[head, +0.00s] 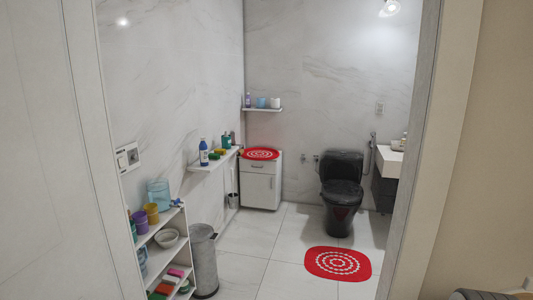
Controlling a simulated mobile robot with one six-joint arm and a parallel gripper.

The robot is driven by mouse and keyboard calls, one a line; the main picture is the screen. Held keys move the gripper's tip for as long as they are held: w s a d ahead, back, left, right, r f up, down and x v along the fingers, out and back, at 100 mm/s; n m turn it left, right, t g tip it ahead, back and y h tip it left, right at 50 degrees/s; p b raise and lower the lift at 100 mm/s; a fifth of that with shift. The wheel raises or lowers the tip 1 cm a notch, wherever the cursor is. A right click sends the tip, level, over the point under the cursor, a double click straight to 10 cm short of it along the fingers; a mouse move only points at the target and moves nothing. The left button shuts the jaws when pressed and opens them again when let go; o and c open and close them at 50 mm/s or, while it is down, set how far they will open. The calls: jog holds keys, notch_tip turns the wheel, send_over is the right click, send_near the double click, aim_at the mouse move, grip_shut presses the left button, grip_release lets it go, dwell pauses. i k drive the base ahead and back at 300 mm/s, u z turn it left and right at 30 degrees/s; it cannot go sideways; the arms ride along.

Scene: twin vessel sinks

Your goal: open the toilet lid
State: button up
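A black toilet (341,205) stands against the back wall of the bathroom, right of the middle in the head view. Its black lid (342,189) lies down over the bowl, in front of the black tank (343,163). The toilet is far from me, seen through a doorway. My gripper is not in view.
The door frame (418,150) bounds the opening on the right. A shelf unit (152,232) with containers and a grey bin (203,262) line the left. A red mat (338,264) lies before the toilet. A white cabinet (259,190) stands left. The middle floor (250,240) is clear.

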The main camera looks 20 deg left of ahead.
aim_at(345, 192)
jog(key=u, duration=0.4)
jog(key=k, duration=1.2)
jog(key=u, duration=0.55)
jog(key=i, duration=2.45)
jog(key=z, duration=0.55)
jog(key=i, duration=1.6)
jog(key=z, duration=0.6)
jog(key=i, duration=2)
jog(key=z, duration=0.3)
